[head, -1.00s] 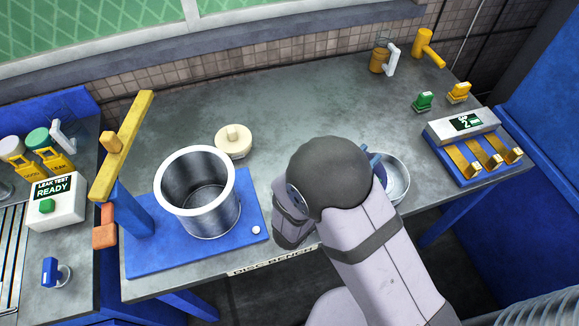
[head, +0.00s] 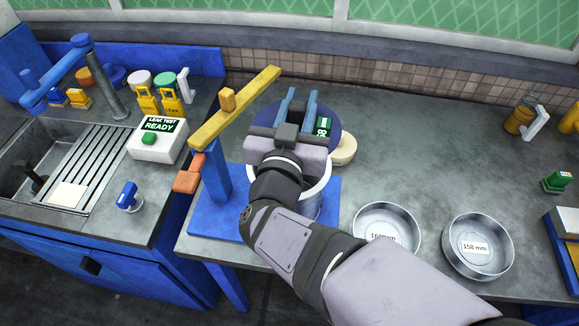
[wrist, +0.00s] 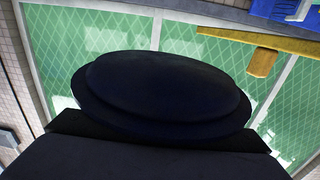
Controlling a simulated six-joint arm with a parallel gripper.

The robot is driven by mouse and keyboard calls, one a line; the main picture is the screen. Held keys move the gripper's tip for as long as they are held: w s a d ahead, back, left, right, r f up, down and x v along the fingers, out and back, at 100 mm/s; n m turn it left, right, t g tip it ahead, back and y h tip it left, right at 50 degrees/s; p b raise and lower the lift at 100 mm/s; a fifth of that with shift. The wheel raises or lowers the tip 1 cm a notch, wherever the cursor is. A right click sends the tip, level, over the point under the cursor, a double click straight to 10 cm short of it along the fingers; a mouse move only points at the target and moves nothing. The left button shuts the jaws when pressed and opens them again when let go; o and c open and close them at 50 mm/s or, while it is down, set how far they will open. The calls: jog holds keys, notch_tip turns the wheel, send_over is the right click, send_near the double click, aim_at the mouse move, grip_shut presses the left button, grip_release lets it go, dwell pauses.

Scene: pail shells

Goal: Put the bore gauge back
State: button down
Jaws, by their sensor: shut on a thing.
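In the head view my gripper (head: 299,95) is over the pail shell (head: 309,200), its jaws shut on what looks like the bore gauge. This is a dark blue disc (head: 334,113) with a small green readout beside the fingers. The disc covers the far part of the pail's mouth. I cannot tell its height above the rim. In the wrist view a dark round body (wrist: 160,95) fills the middle. The pail stands on a blue base plate (head: 215,213), partly hidden by my arm.
A cream round piece (head: 346,150) is partly hidden behind the disc. A yellow bar (head: 240,108) on a blue post stands close left. Two metal dishes, one (head: 385,222) and one marked 158 mm (head: 478,246), are at right. The back middle bench is clear.

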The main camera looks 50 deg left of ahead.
jog(key=shift+s+a+f+n+g+y, duration=0.3)
jog(key=shift+s+a+y, duration=0.15)
jog(key=shift+a, duration=0.3)
notch_tip(320, 180, down, 10)
jog(key=p, duration=0.1)
jog(key=shift+r+p, duration=0.2)
jog(key=shift+p, duration=0.1)
jog(key=c, duration=1.5)
grip_release()
jog(key=shift+d+f, duration=0.1)
